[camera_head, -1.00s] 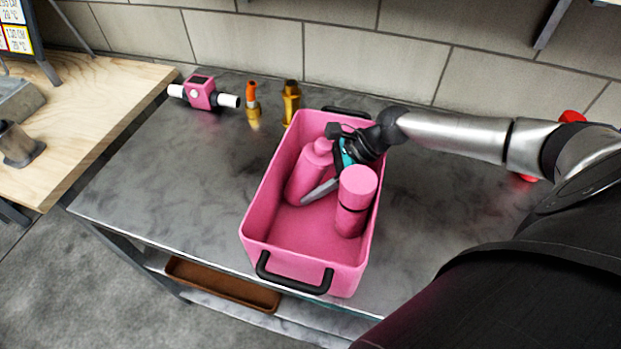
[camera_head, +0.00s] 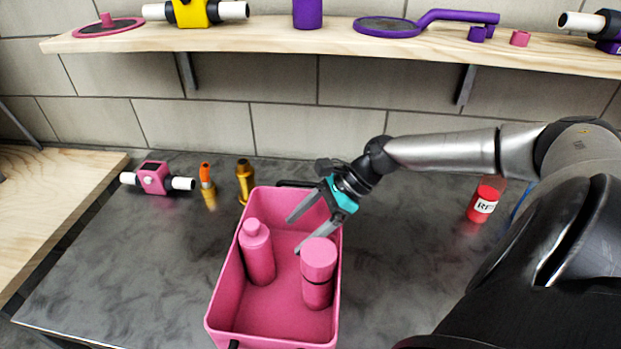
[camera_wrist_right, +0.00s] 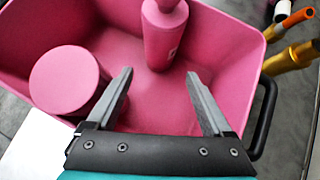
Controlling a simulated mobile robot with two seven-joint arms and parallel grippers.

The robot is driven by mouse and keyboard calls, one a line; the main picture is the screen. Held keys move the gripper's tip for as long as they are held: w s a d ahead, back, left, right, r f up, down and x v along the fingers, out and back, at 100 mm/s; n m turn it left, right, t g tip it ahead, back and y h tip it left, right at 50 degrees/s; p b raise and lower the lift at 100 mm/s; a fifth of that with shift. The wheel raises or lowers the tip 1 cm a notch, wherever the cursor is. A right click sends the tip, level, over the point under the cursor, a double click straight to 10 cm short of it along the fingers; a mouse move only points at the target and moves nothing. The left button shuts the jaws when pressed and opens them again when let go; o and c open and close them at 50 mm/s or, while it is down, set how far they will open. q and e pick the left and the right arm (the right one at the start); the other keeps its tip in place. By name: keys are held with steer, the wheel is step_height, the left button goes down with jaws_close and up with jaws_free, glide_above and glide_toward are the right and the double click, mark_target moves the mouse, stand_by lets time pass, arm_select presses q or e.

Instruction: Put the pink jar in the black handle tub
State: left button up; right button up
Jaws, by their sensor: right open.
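The pink tub with black handles (camera_head: 222,300) stands on the grey worktop. A pink cylindrical jar with a dark band (camera_head: 319,262) stands upright inside it at the right. A pink bottle with a narrower top (camera_head: 257,255) stands inside at the left, apart from the jar. My right gripper (camera_head: 293,236) is open and empty, above the back part of the tub, with its fingers pointing down and left. In the right wrist view, the jar (camera_wrist_right: 66,80) is left of the open fingers (camera_wrist_right: 159,75) and the bottle (camera_wrist_right: 163,35) is beyond them. My left gripper is not seen.
A pink meter with white pipe ends (camera_head: 154,178), an orange-tipped brass fitting (camera_head: 207,182) and a gold fitting (camera_head: 245,180) stand left of the tub. A red labelled can (camera_head: 483,204) is at the right. A wooden shelf (camera_head: 270,38) with several items hangs above.

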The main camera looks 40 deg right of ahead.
steer(key=shift+p+v, duration=0.3)
steer(key=shift+v, duration=1.15)
